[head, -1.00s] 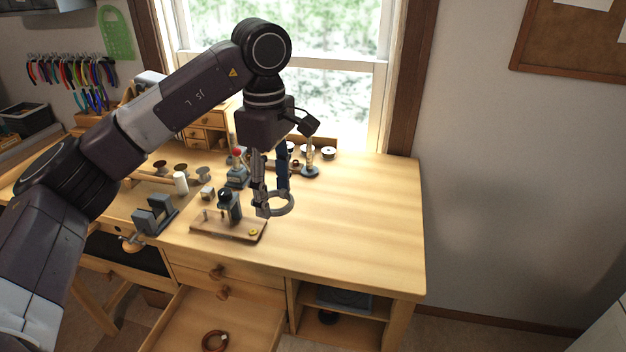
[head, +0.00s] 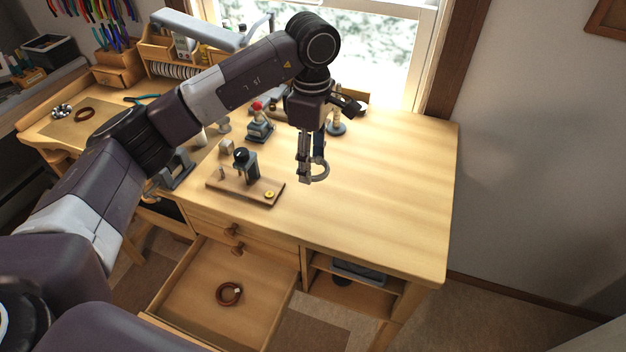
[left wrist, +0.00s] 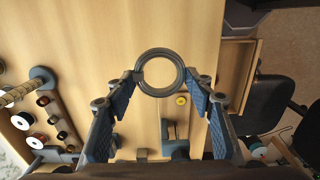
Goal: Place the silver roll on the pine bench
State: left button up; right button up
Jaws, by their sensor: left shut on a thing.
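The silver roll (head: 323,179), a grey ring, hangs in my left gripper (head: 312,172). In the left wrist view, the silver roll (left wrist: 160,52) sits between the two fingertips of the left gripper (left wrist: 162,77), with the bench top behind it. The pine bench (head: 390,190) is a light wooden bench with a broad bare top on the right. The roll shows over this top, just right of a small wooden board; the gap beneath it is hard to judge. My right gripper is not in view.
The board (head: 222,187) carries a dark device and a yellow disc. A red-topped tool (head: 259,122) and a slim stand (head: 337,127) are behind. A drawer (head: 185,300) is open in front, with a brown ring (head: 229,293) inside. The bench top's right half is clear.

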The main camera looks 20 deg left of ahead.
aim_at(312, 196)
pick_arm(q)
notch_tip(312, 196, down, 4)
jog(key=shift+s+r+p, duration=0.1)
jog(key=shift+p, duration=0.35)
notch_tip(312, 196, down, 4)
jog(key=shift+r+p, duration=0.1)
jog(key=shift+p, duration=0.55)
jog(key=shift+f, duration=0.4)
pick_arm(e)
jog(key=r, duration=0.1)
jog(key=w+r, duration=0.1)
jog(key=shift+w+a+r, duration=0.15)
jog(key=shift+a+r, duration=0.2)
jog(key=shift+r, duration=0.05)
pick_arm(q)
jog(key=shift+f, duration=0.1)
jog(key=shift+f, duration=0.15)
jog(key=o, duration=0.9)
jog(key=shift+c, duration=0.2)
jog(key=o, duration=0.3)
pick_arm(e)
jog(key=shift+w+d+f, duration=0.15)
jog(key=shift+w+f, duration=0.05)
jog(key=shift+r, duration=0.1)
